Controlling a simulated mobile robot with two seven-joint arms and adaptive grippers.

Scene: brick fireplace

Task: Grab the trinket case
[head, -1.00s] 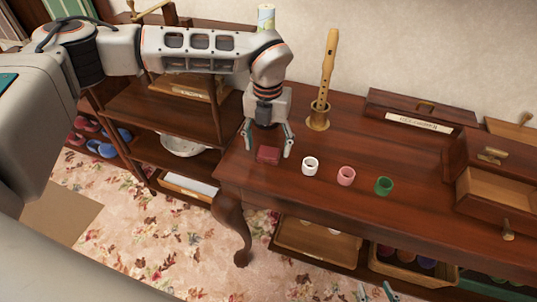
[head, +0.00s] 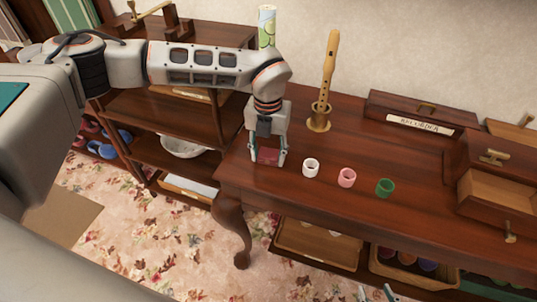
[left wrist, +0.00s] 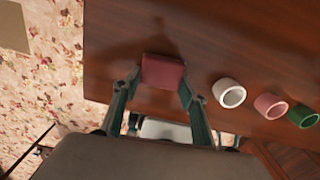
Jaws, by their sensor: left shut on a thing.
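The trinket case is a small dark red box (head: 268,156) near the left end of the wooden table (head: 330,190). My left gripper (head: 268,160) is over it, pointing down, with one finger on each side. In the left wrist view the red case (left wrist: 162,71) sits between the fingertips (left wrist: 160,80), which are shut on its sides. The case appears to be on or just above the table top; I cannot tell which. My right gripper (head: 376,293) shows only as fingertips at the bottom edge of the head view, and its opening is unclear.
A white ring (head: 310,168), a pink ring (head: 346,177) and a green ring (head: 385,187) stand in a row right of the case. A recorder (head: 328,75) stands upright in a brass holder behind. Wooden boxes, one open (head: 490,190), are at the right. A shelf (head: 165,110) stands left.

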